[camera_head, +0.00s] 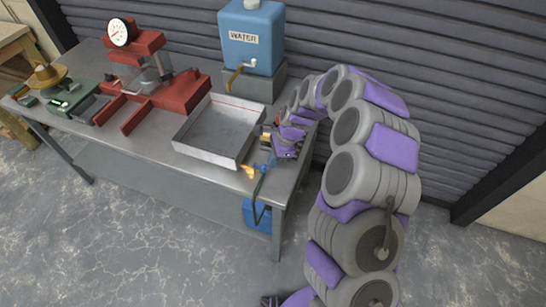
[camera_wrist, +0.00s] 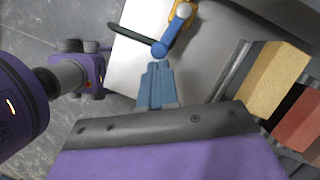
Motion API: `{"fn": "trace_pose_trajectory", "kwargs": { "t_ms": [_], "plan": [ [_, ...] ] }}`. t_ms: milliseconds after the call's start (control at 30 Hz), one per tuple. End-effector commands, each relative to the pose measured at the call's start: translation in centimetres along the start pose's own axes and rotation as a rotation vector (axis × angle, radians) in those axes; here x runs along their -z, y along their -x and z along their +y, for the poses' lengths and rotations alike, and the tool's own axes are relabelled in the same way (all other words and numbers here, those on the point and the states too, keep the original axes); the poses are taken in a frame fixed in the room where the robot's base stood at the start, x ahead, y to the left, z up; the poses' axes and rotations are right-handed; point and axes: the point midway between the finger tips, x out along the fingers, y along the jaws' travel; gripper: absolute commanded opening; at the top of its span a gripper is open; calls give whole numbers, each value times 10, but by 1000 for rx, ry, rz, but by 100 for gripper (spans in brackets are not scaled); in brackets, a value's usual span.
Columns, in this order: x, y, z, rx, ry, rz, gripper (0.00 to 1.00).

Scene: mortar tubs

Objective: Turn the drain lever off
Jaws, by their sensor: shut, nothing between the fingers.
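The drain valve sits at the front edge of the metal tray (camera_head: 212,133), with a yellow body (camera_head: 248,171) and a blue lever (camera_head: 263,166). In the wrist view the yellow body (camera_wrist: 183,12) is at the top, and the blue lever (camera_wrist: 162,47) angles down from it to a rounded end. My gripper (camera_head: 272,158) is at the tray's front right corner, beside the valve. In the wrist view my gripper (camera_wrist: 158,66) is shut and empty, its blue-grey tips just below the lever's rounded end. I cannot tell whether they touch.
A dark green hose (camera_head: 257,192) hangs from the valve towards a blue container (camera_head: 256,215) below the bench. Yellow (camera_wrist: 270,78) and red (camera_wrist: 299,122) blocks stand close to the right of my gripper.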

Motion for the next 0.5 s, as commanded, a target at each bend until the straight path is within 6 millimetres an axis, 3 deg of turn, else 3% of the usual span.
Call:
{"fn": "trace_pose_trajectory", "kwargs": {
  "t_ms": [500],
  "plan": [
    [-5, 0, 6, 26, -72, 0, 0]
  ]
}}
